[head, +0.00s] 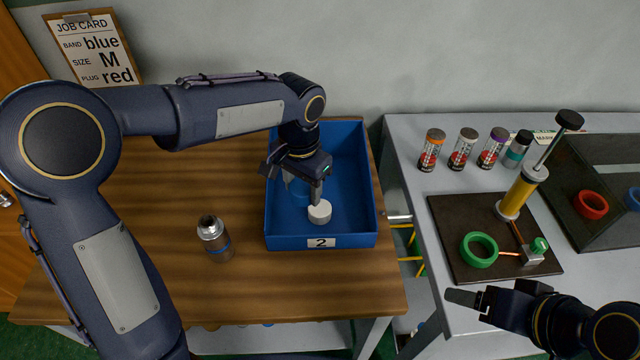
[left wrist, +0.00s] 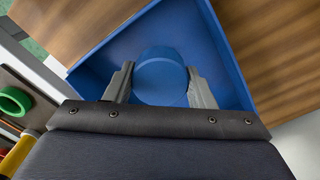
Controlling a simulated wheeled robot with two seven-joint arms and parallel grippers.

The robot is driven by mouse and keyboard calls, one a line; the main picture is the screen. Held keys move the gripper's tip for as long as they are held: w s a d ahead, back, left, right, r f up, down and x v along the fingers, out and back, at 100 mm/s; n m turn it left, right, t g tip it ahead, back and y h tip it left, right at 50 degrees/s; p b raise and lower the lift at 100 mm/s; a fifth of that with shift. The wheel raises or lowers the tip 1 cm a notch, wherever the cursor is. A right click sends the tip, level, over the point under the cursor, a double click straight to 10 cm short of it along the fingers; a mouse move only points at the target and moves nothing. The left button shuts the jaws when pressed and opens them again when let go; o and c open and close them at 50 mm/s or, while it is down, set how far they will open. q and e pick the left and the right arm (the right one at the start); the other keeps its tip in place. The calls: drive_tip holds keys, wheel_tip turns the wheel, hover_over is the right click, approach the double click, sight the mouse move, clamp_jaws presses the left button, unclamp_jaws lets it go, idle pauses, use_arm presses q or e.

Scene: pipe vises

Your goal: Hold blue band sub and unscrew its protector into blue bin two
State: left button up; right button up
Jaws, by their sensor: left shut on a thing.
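The blue band sub (head: 214,239), a grey metal cylinder with a blue ring and a narrower top with a dark hole, stands upright on the wooden table left of the bin. Blue bin two (head: 321,242), labelled 2, is right of it. My left gripper (head: 298,187) is inside or just over the bin, pointing down. It is shut on a round blue protector (left wrist: 161,75), which shows between both fingers in the left wrist view.
A grey bench (head: 400,150) on the right holds several cans (head: 461,150), a dark plate with a green ring (head: 479,250) and yellow pump (head: 520,193), and a dark tray with a red ring (head: 591,205). A job card (head: 93,48) reads blue, M, red.

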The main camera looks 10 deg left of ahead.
use_arm(q)
drive_tip(key=w, duration=0.1)
drive_tip(key=w+f, duration=0.1)
drive_tip(key=w, duration=0.1)
drive_tip(key=w+d+f+p, duration=0.1)
drive_tip(key=shift+w, duration=0.35)
drive_tip(key=w+f, duration=0.1)
drive_tip(key=f, duration=0.1)
drive_tip(key=w+f, duration=0.2)
drive_tip(key=w+d+f+p, duration=0.1)
drive_tip(key=f, duration=0.1)
drive_tip(key=shift+w, duration=0.4)
wheel_tip(320, 180, down, 3)
drive_tip(key=shift+w+f, duration=0.1)
drive_tip(key=shift+f, duration=0.2)
drive_tip(key=o, duration=1.1)
drive_tip(key=shift+r, duration=0.1)
